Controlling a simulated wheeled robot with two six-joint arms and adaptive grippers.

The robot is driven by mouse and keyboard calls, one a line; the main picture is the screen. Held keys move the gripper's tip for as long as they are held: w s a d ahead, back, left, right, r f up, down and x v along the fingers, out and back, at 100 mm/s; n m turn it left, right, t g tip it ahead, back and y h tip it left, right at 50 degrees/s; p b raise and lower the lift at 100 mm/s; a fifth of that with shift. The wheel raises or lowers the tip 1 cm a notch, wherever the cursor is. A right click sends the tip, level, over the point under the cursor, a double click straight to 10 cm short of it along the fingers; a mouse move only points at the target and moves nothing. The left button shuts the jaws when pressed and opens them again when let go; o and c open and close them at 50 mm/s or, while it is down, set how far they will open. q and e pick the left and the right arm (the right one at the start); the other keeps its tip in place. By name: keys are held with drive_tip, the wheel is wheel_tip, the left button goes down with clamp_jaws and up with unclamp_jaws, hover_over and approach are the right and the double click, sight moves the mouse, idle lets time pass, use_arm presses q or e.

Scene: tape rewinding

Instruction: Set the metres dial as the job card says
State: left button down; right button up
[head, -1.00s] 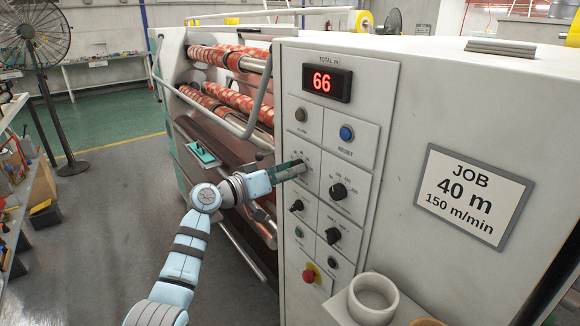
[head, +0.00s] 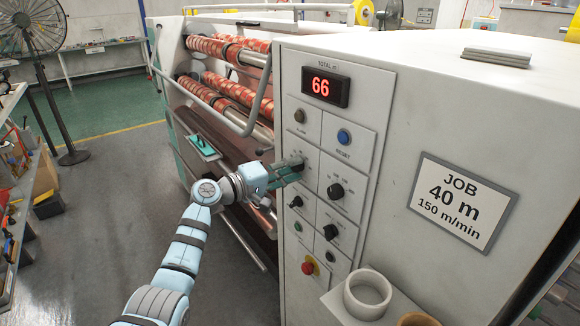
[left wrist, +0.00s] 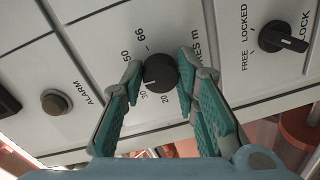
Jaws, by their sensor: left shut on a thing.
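The job card (head: 463,202) on the machine's side reads JOB 40 m, 150 m/min. In the left wrist view the metres dial (left wrist: 160,75) is a round black knob with a white mark near its lower-left edge, on the side of the 30. The labels 20, 30, 50 and 66 show around it; the left finger covers part of the scale. My left gripper (left wrist: 160,66) is shut on the dial, one finger on each side. In the head view my left gripper (head: 299,165) hides the dial. My right gripper is out of view.
The red display (head: 325,86) reads 66. A blue reset button (head: 344,137), another black knob (head: 335,191) and a red stop button (head: 308,268) are close by. The lock knob (left wrist: 284,37) is beside the dial. A roll (head: 367,293) stands on a shelf below.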

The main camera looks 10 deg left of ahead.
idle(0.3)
use_arm(q)
drive_tip(key=c, duration=1.2)
unclamp_jaws()
drive_tip(key=shift+c, duration=0.2)
drive_tip(key=shift+a, duration=0.1)
drive_tip(key=v, duration=1.2)
drive_tip(key=shift+r, duration=0.1)
